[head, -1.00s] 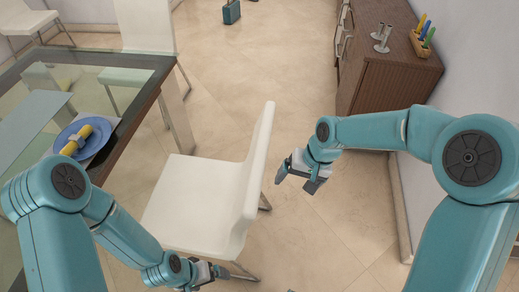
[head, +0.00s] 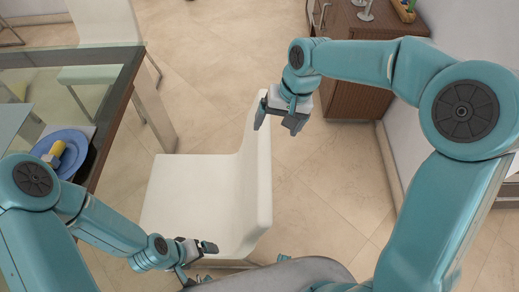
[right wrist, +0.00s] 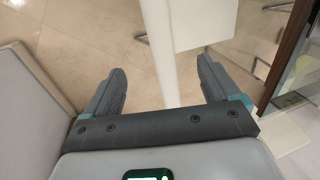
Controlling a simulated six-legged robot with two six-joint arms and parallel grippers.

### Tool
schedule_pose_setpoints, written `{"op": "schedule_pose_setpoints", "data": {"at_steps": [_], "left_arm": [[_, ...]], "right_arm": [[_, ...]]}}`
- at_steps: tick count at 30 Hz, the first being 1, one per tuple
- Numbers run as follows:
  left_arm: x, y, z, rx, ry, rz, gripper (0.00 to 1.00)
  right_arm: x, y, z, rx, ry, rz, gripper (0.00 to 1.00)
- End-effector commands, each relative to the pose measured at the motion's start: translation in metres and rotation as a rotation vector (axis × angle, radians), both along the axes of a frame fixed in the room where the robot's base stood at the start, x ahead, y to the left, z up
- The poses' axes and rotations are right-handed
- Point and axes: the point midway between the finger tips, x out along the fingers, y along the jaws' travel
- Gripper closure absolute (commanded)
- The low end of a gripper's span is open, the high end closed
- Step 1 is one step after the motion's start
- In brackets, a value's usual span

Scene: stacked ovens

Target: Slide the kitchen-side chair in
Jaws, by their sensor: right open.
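The white chair (head: 190,190) stands at the right side of the glass dining table (head: 105,135), its seat toward the table and its upright backrest (head: 257,190) to the right. My right gripper (head: 278,122) is open at the top of the backrest. In the right wrist view its fingers (right wrist: 160,88) lie on either side of the thin backrest edge (right wrist: 165,45), with gaps on both sides. My left gripper (head: 203,262) is at the near side of the chair, low by the seat and backrest. Its far finger shows; whether it is open is unclear.
A blue plate (head: 65,150) with a yellow napkin lies on the table. Another white chair (head: 105,25) stands at the table's far side. A brown cabinet (head: 350,85) stands along the right wall. Tiled floor (head: 325,205) between chair and cabinet is clear.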

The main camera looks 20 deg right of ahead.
Motion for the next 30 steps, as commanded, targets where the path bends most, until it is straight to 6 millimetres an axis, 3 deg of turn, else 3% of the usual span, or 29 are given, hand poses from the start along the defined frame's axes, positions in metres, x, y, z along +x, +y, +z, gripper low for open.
{"op": "schedule_pose_setpoints", "data": {"at_steps": [1,6,13,19,28,29,30], "left_arm": [[0.000,0.000,-0.020,0.000,0.001,0.000,0.05],[0.000,0.000,-0.058,0.000,0.001,0.000,0.05],[0.000,0.000,-0.090,0.000,0.000,0.000,0.05],[0.000,0.000,-0.100,0.000,0.000,0.000,0.05],[0.000,0.000,-0.100,0.000,0.000,0.000,0.05],[0.000,0.000,-0.100,0.000,0.000,0.000,0.05],[0.000,0.000,-0.100,0.000,0.000,0.000,0.05]], "right_arm": [[-0.001,0.003,-0.023,-0.001,0.002,0.001,0.11],[0.000,0.013,-0.070,-0.001,0.001,0.002,0.11],[0.005,0.026,-0.117,0.000,0.000,0.001,0.11],[0.008,0.033,-0.134,0.000,-0.001,0.002,0.11],[0.010,0.035,-0.135,0.000,0.000,0.001,0.11],[0.010,0.035,-0.135,0.000,0.000,0.001,0.14],[0.010,0.035,-0.135,0.000,0.000,0.001,0.27]]}}
